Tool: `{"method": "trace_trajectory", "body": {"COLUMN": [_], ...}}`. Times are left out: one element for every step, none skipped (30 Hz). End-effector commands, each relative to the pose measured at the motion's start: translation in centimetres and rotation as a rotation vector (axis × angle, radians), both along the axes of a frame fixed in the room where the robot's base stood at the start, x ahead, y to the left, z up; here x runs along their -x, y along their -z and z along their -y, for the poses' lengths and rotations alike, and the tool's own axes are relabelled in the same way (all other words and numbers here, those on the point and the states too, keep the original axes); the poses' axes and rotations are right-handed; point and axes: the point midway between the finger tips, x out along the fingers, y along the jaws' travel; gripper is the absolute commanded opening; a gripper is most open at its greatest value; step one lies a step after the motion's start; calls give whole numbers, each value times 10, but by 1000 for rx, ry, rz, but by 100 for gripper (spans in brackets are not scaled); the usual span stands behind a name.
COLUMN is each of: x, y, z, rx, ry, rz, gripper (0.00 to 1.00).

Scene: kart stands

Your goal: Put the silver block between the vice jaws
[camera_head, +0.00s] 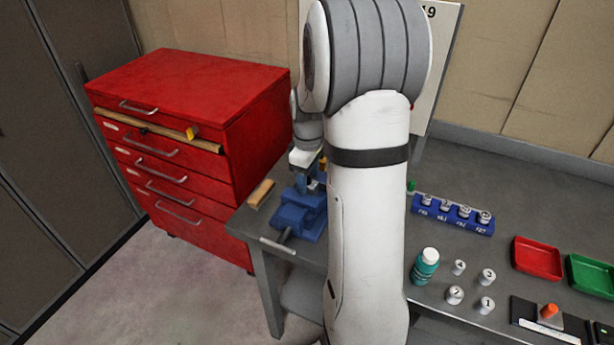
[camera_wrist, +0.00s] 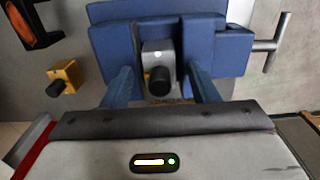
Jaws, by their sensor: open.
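The blue vice (camera_head: 298,212) stands at the left end of the workbench and also shows at the top of the wrist view (camera_wrist: 222,45). The silver block (camera_wrist: 152,50) with a black knob sits in the gap between the vice jaws, close to both; I cannot tell whether it touches either. My gripper (camera_wrist: 160,80) is open. Its two blue-grey fingers are spread, one on each side of the knob and apart from it. In the head view my gripper (camera_head: 311,176) is over the vice, partly hidden by my arm, and the silver block cannot be made out.
A yellow block (camera_wrist: 67,74) with a black knob is left of the vice in the wrist view. A wooden block (camera_head: 261,193) lies beside the vice. A red drawer cabinet (camera_head: 190,95) stands at left. A blue rack (camera_head: 452,213), green bottle (camera_head: 425,266) and trays are at right.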

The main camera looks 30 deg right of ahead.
Motion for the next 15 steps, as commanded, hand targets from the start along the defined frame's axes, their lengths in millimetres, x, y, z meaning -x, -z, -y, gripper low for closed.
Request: {"method": "trace_trajectory", "body": {"x": [0, -1, -1, -1, -1, -1, -1, -1, -1, -1, -1, -1, -1, -1, -1], "y": [-4, -6, -10, -15, -20, -28, -34, -41, -50, -57, -63, -72, -79, -84, -92], "z": [0, 0, 0, 0, 0, 0, 0, 0, 0, 0, 0, 0, 0, 0, 0], "rx": [1, 1, 1, 1, 1, 2, 2, 2, 2, 2, 2, 2, 2, 2, 2], "ry": [0, 0, 0, -1, -1, -1, -1, -1, -1, -1, -1, -1, -1, -1, -1], "rz": [1, 2, 3, 5, 3, 5, 5, 7, 7, 7, 7, 5, 5, 5, 4], "gripper": [54, 54, 54, 54, 54, 54, 54, 54, 54, 54, 54, 54, 54, 54, 54]}}
